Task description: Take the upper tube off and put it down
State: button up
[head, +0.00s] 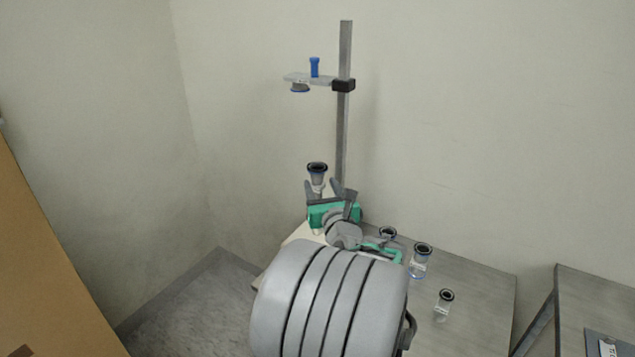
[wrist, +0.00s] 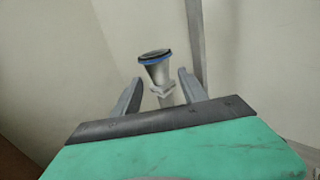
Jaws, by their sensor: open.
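The upper tube (head: 317,177), grey with a dark top and a blue rim, stands upright in front of the stand's pole in the head view. In the wrist view the upper tube (wrist: 157,72) sits on a narrow pale collar, with a pale piece below it. My gripper (head: 322,184) is open at the tube. In the wrist view the fingers of my gripper (wrist: 160,76) lie on either side of the tube and collar, with visible gaps. The tube's lower end is partly hidden by my gripper in the head view.
The stand's pole (head: 345,130) rises just behind, with an overhead bracket (head: 322,80) holding a blue piece (head: 314,67). Several clear vessels with dark rims, including one vessel (head: 420,262), stand on the grey table (head: 485,300). The table's right side is clear.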

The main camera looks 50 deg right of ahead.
aim_at(318, 182)
jog(key=x, duration=0.4)
jog(key=shift+w+d+f, duration=0.15)
jog(key=shift+w, duration=0.05)
jog(key=shift+c, duration=0.2)
grip_shut()
